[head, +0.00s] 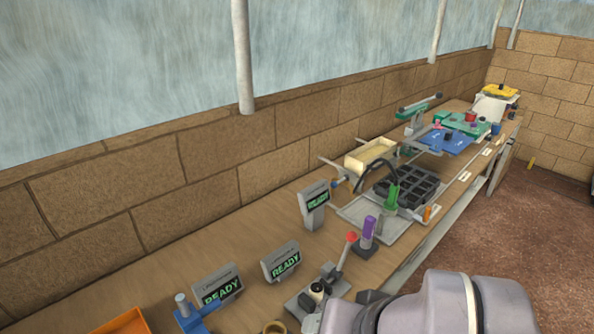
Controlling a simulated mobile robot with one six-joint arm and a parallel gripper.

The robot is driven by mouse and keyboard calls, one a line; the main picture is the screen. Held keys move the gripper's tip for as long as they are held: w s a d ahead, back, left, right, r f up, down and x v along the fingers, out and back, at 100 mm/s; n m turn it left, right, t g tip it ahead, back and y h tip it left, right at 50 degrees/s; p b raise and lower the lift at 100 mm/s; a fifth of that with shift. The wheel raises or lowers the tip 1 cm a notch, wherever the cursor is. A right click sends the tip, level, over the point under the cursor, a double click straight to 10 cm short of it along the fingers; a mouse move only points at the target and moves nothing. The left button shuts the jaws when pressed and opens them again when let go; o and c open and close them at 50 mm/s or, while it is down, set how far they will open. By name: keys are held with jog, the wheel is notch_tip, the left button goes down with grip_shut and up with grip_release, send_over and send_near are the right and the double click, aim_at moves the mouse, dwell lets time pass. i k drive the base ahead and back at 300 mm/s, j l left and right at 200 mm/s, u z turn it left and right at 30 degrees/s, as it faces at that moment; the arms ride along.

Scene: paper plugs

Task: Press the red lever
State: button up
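The red lever (351,237) is a slim light-grey shaft with a red ball knob, and it leans up to the right. It rises from a grey metal base (303,300) on the bench, in the lower middle of the head view. My arm fills the bottom right of the view and covers part of the area just right of the base. My gripper's fingers are not in view, so I cannot see whether they touch anything.
A purple-topped post (369,228) stands close right of the lever. Display boxes reading READY, such as the middle one (281,262), stand behind and left. A black grid tray (408,187) and blue board (446,141) lie farther along the bench (262,225) by the wall.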

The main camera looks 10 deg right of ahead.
aim_at(351, 236)
jog(key=i+l+u, duration=0.1)
jog(key=l+u, duration=0.2)
jog(key=l, duration=0.2)
jog(key=i+l+u, duration=0.1)
jog(key=l+u, duration=0.2)
jog(key=l, duration=0.2)
jog(key=l+u, duration=0.3)
jog(key=l, duration=0.2)
jog(key=l+u, duration=0.3)
jog(key=l, duration=0.2)
jog(key=k+l+u, duration=0.15)
jog(key=l+u, duration=0.15)
jog(key=l, duration=0.2)
jog(key=k+l+u, duration=0.15)
jog(key=l+u, duration=0.15)
jog(key=l, duration=0.2)
jog(key=k+l+u, duration=0.2)
jog(key=l+u, duration=0.15)
jog(key=l, duration=0.1)
